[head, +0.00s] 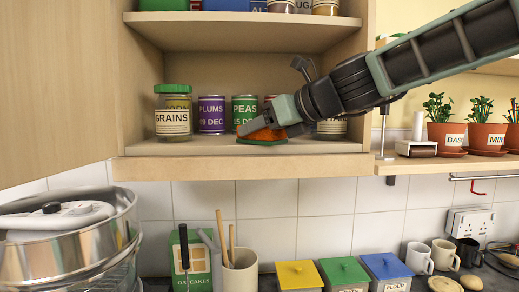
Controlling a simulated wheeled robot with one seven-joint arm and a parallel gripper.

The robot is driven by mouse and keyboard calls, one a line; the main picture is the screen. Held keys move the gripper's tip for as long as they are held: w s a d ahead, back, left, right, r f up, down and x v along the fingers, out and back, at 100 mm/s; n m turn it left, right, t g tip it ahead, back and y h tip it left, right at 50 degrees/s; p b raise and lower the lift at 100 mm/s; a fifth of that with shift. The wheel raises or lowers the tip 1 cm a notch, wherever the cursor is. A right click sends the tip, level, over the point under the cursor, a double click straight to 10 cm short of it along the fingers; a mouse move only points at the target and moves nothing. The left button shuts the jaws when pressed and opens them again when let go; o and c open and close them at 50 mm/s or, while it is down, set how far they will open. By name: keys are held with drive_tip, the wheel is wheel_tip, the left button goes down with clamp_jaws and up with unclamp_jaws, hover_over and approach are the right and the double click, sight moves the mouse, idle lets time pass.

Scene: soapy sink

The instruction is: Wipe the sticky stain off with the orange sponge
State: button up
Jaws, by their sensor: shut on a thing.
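My gripper (276,116) reaches into the open wall cupboard from the right, pointing down and left. It is shut on the orange sponge (262,134). The sponge has a green underside and is at the lower cupboard shelf (200,147), near its front edge. It appears to touch the shelf surface. I cannot make out the sticky stain; the sponge or gripper may hide it.
A grains jar (173,117) stands left of the sponge. A plums can (211,114) and a peas can (245,109) stand behind it. My arm hides part of the cans at right. Potted herbs (440,126) stand on the right shelf.

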drive_tip(key=shift+s, duration=0.2)
drive_tip(key=shift+r, duration=0.1)
wheel_tip(320, 180, up, 4)
drive_tip(key=p, duration=0.4)
drive_tip(key=shift+r+p, duration=0.25)
drive_tip(key=shift+p, duration=0.1)
drive_tip(key=shift+w+f, duration=0.1)
drive_tip(key=shift+f, duration=0.15)
idle(0.7)
drive_tip(key=shift+f+b, duration=2.05)
drive_tip(key=shift+f, duration=0.1)
drive_tip(key=shift+f, duration=0.1)
